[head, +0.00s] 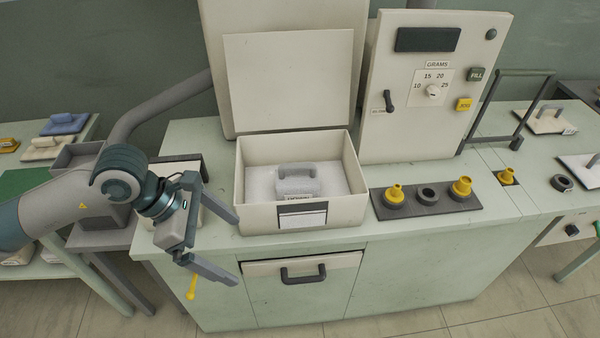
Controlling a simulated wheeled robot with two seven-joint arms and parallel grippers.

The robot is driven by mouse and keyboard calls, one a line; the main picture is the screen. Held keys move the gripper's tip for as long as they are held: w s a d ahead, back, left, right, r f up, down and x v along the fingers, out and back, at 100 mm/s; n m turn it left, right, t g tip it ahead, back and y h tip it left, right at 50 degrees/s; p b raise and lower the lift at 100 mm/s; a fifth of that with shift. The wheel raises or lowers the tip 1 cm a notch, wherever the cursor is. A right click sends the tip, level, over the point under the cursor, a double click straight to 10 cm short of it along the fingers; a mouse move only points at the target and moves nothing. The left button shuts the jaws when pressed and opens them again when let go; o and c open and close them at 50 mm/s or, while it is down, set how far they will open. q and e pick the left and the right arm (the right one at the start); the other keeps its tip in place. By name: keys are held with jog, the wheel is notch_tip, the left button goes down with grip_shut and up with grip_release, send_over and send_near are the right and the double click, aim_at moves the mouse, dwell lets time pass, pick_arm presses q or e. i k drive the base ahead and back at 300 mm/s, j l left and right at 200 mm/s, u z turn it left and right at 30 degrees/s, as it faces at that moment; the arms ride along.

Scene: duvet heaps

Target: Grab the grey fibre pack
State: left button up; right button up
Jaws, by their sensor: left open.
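The grey fibre pack (297,184) is a small textured block with a handle-like loop on top. It sits on a pale filling inside an open cream bin (256,218) on the counter. My left gripper (238,250) is open and empty. Its fingers point right, to the left of the bin and near the counter's front edge, apart from the pack. My right gripper is not in view.
The bin's walls surround the pack, and a tall cream panel (290,80) stands behind. To the right are a dial unit (400,130) and a dark strip (425,213) with yellow nozzles. A drawer handle (303,275) juts out below the bin.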

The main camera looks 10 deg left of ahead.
aim_at(294, 180)
jog(key=i, duration=1)
